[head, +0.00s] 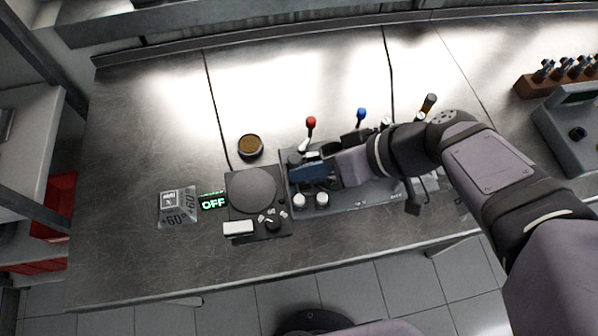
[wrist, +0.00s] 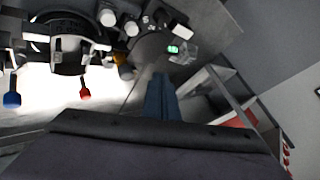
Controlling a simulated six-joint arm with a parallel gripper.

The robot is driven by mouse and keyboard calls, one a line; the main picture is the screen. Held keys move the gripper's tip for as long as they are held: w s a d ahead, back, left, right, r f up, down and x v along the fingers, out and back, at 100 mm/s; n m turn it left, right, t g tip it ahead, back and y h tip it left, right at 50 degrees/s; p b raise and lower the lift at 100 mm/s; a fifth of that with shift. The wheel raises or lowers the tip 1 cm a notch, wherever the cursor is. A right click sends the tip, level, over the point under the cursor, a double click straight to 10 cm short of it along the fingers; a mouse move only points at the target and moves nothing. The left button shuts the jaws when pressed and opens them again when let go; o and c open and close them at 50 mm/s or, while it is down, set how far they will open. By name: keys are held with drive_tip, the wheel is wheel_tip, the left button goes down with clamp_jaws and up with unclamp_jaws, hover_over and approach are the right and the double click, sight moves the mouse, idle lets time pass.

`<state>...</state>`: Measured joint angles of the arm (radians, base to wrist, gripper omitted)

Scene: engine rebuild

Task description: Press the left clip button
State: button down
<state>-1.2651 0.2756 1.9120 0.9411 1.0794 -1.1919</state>
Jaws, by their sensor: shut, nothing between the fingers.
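A dark fixture (head: 375,190) stands on the bench right of a round plate unit. It has a red-knobbed lever (head: 311,122) and a blue-knobbed lever (head: 361,114) at its back. Two white round caps (head: 299,200) (head: 322,199) stand at its front left. I cannot tell which part is the left clip button. My gripper (head: 294,172) has blue fingers, shut and empty, over the fixture's left end, behind the white caps. In the wrist view the shut fingers (wrist: 160,84) point toward the plate unit; the red knob (wrist: 85,94) and blue knob (wrist: 12,99) show at left. My arm hides part of the fixture.
The plate unit (head: 253,188) has knobs and a white block at its front. A green "OFF" display (head: 213,201) and a "+60°" block (head: 178,207) stand left of it. A brown-topped round tin (head: 250,146) is behind. The bench's left side is clear.

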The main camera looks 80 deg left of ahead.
wheel_tip(320, 180, down, 8)
drive_tip(key=b, duration=0.4)
drive_tip(key=shift+r, duration=0.25)
drive_tip(key=shift+f+b, duration=0.65)
drive_tip(key=shift+b, duration=0.2)
drive_tip(key=shift+f+b, duration=0.85)
drive_tip(key=shift+b, duration=0.45)
idle(2.0)
idle(0.4)
drive_tip(key=shift+r+p, duration=0.4)
drive_tip(key=shift+r, duration=0.5)
drive_tip(key=shift+r+p, duration=1.4)
drive_tip(key=shift+r, duration=1.1)
